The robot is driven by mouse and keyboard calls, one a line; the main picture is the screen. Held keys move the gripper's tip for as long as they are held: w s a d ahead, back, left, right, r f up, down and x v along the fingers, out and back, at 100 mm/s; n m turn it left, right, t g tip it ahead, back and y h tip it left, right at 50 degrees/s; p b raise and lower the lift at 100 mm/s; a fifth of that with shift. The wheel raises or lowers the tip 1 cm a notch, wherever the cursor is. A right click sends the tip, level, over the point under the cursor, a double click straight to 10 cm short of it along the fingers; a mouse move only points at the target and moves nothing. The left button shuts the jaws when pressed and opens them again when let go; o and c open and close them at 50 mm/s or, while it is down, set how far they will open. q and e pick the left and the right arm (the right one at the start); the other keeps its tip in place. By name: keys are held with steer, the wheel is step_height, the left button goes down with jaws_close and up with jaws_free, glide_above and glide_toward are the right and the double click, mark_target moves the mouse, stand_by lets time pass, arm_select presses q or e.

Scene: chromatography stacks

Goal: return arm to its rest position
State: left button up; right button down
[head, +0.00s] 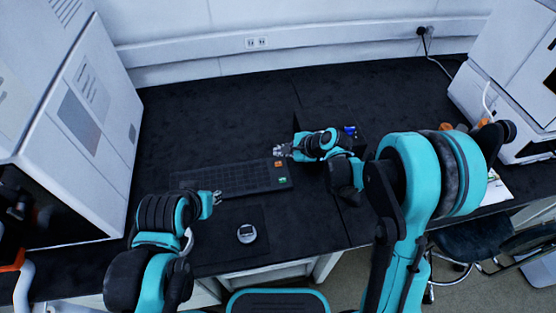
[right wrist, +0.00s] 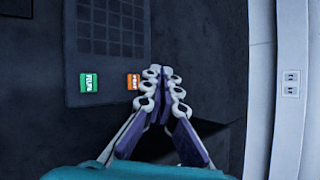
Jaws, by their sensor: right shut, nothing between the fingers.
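My right gripper (head: 280,150) is over the dark bench, just above the right end of a black keypad panel (head: 232,178) in the head view. In the right wrist view its fingertips (right wrist: 163,72) are together with nothing between them, beside the orange button (right wrist: 133,81). The green button (right wrist: 89,83) lies farther left on the panel (right wrist: 108,65). The gripper appears apart from the buttons, but the height gap is hard to judge. My left gripper (head: 217,197) is low at the panel's left front, and its fingers are too small to read.
A white instrument (head: 105,110) stands at the left, and another (head: 510,80) at the far right. A round grey-and-white device (head: 247,233) lies in front of the panel. A blue item (head: 350,130) sits behind my right wrist. The back of the bench (head: 225,110) is clear.

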stand_by(0.4)
steer(key=s+d+r+n+h, duration=0.3)
steer(key=s+d+r+n, duration=0.2)
steer(key=s+d+n, duration=0.3)
steer(key=s+d+r+n+t+h, duration=0.1)
steer(key=s+d+r+n+h, duration=0.3)
steer(key=s, duration=1.1)
steer(key=d+r+n, duration=0.2)
steer(key=d+n, duration=0.2)
steer(key=d, duration=0.1)
steer(key=shift+d+t, duration=0.15)
steer(key=shift+t, duration=0.15)
steer(key=shift+s+r, duration=0.1)
steer(key=shift+r, duration=0.05)
